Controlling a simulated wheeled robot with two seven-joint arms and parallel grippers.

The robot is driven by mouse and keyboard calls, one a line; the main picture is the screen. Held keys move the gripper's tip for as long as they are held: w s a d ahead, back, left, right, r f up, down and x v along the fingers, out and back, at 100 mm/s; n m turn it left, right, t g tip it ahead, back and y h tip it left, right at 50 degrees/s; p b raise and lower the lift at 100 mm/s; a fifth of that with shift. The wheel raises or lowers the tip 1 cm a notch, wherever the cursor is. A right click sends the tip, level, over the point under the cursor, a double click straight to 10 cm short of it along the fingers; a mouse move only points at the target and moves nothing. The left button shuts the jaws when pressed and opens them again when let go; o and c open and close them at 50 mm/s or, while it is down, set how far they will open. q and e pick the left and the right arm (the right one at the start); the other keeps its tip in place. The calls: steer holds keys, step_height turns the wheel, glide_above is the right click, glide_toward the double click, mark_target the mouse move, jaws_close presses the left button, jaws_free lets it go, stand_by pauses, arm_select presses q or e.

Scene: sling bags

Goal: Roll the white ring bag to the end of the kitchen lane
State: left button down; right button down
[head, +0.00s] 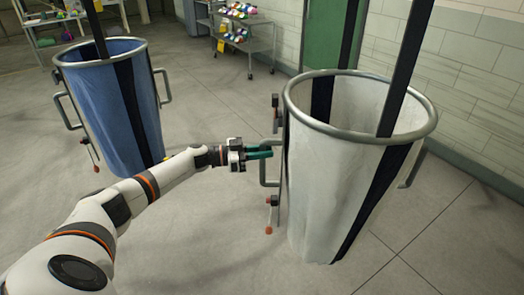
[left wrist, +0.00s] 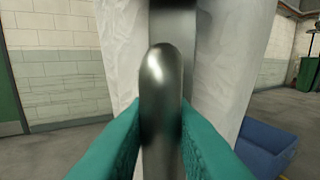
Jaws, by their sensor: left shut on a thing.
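The white ring bag (head: 318,170) hangs upright from a round metal ring (head: 362,134) with black straps, on the right of the head view. Its white cloth (left wrist: 226,60) also fills much of the left wrist view. My left gripper (head: 268,153) is at the bag's left side, shut on its metal side handle (head: 264,172). In the left wrist view the grey handle bar (left wrist: 160,95) stands between my teal fingers. The exact contact of the fingertips is partly hidden by the bar. My right gripper is not in view.
A blue ring bag (head: 95,95) hangs at the left, apart from the white one. A wheeled cart (head: 262,45) with colourful items and a green door (head: 329,35) are behind. A tiled wall (head: 480,75) runs along the right. Floor between the bags is clear.

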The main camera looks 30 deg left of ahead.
arm_select(q)
steer(key=shift+w+a+r, duration=0.2)
steer(key=shift+a+r, duration=0.1)
steer(key=shift+a, duration=0.05)
steer(key=shift+a+r, duration=0.1)
steer(key=shift+r, duration=0.05)
steer(key=shift+w+r+t, duration=0.1)
steer(key=shift+t, duration=0.2)
steer(key=c, duration=1.6)
jaws_free()
steer(key=shift+o, duration=1.3)
steer(key=shift+w+a, duration=0.1)
steer(key=shift+w, duration=0.05)
steer(key=shift+w+f, duration=0.15)
steer(key=shift+f, duration=0.15)
steer(key=shift+f, duration=0.2)
